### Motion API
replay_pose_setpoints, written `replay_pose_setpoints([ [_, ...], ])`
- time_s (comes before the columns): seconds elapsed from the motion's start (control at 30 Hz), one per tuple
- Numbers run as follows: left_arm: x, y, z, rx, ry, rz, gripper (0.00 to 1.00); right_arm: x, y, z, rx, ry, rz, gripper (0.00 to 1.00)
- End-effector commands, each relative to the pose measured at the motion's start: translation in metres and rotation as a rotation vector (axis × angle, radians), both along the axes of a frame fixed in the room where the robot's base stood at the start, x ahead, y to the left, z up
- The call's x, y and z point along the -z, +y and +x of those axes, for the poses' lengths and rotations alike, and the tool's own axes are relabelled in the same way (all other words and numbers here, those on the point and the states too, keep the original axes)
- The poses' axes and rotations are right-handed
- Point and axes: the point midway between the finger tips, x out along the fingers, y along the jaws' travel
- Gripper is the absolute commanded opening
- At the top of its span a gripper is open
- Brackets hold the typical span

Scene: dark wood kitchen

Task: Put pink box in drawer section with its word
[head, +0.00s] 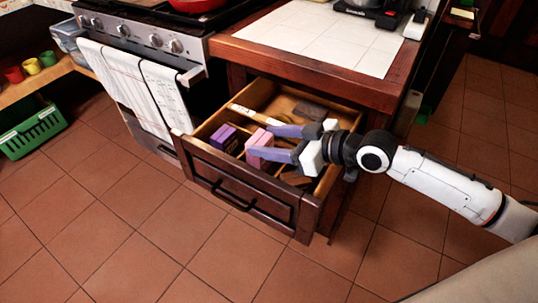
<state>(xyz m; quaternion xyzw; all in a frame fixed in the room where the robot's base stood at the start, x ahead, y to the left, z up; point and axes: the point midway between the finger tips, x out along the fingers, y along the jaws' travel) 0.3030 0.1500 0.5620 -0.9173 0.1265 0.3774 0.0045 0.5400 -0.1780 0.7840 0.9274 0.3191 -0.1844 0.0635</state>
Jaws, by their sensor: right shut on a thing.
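The pink box (260,149) is at the open drawer (232,178), near the middle of its width. My right gripper (268,142) reaches in from the right and is shut on the pink box, with one finger on its far side and one on its near side. A purple box (224,137) stands in the drawer to the left of the pink one. The drawer has wooden dividers. Any words on its sections are too small to read, and whether the pink box touches the drawer bottom is unclear. My left gripper is out of view.
Other items lie in the drawer, among them a dark block (311,110) at the back. The tiled counter (320,40) is above and behind the drawer. The stove (140,40) with hanging towels (135,88) is at left. A green crate (33,130) stands on the floor.

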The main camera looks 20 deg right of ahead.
Motion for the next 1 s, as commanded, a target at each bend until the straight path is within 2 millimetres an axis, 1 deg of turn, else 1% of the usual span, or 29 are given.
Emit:
replay_pose_setpoints([
  [0.07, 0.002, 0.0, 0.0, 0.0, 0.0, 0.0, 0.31, 0.007, 0.001, 0.0, 0.0, 0.001, 0.002, 0.15],
  [0.23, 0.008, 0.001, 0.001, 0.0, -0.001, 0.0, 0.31, 0.032, 0.0, 0.0, 0.002, 0.003, 0.002, 0.15],
  [0.3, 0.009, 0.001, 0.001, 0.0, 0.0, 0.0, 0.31, 0.038, 0.0, 0.0, 0.001, 0.002, 0.002, 0.15],
  [0.6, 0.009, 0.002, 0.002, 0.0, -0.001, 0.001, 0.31, 0.039, 0.0, 0.0, 0.0, 0.0, 0.001, 0.15],
  [0.63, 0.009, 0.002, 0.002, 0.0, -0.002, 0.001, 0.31, 0.039, 0.0, 0.0, 0.0, 0.001, 0.001, 0.54],
  [0.7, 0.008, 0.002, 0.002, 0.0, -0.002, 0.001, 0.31, 0.038, 0.0, 0.0, 0.0, 0.001, 0.001, 0.66],
  [0.73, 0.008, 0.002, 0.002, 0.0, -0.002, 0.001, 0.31, 0.038, 0.0, 0.0, 0.0, 0.001, 0.001, 0.7],
  [1.0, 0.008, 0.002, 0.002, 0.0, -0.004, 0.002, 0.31, 0.038, 0.0, 0.0, 0.0, 0.001, 0.001, 0.7],
])
